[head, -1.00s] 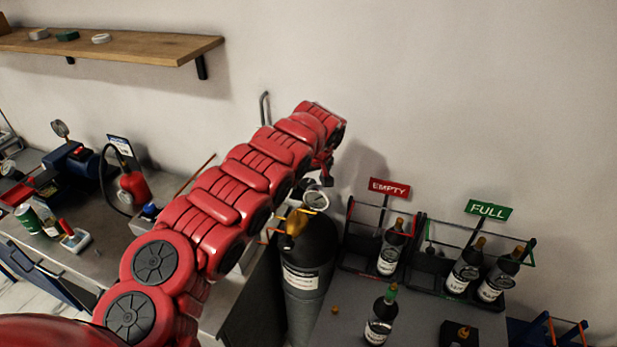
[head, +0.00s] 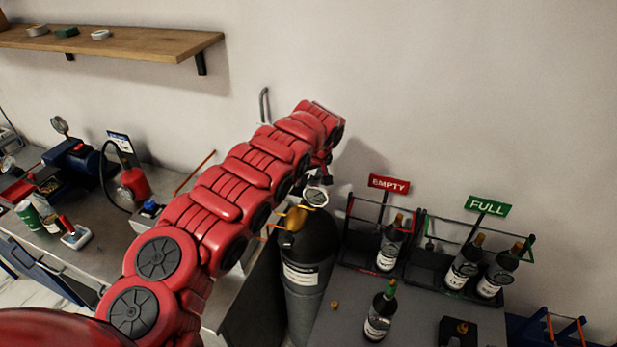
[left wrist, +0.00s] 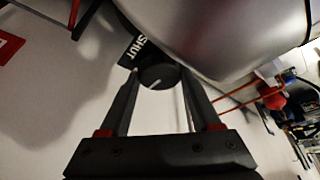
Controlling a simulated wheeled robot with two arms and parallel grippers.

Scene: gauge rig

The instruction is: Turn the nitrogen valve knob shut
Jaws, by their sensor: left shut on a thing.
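The black round valve knob (left wrist: 157,76) with a white pointer line shows in the left wrist view, beside a black plate reading SHUT (left wrist: 142,46). My left gripper (left wrist: 158,80) is shut on the knob, one finger on each side of it. In the head view the left gripper (head: 322,174) is small and partly hidden behind my red arm, just above a round white gauge (head: 316,197). The gas cylinder (head: 303,280), dark at the top and grey below with a white label, stands beneath. The knob is not distinguishable in the head view. My right gripper is not in view.
Bottle racks with a red EMPTY sign (head: 389,184) and a green FULL sign (head: 486,205) stand right of the cylinder. A loose bottle (head: 379,315) stands in front of them. A bench (head: 100,262) with a red flask (head: 133,182) is at left. A wooden shelf (head: 120,45) is above.

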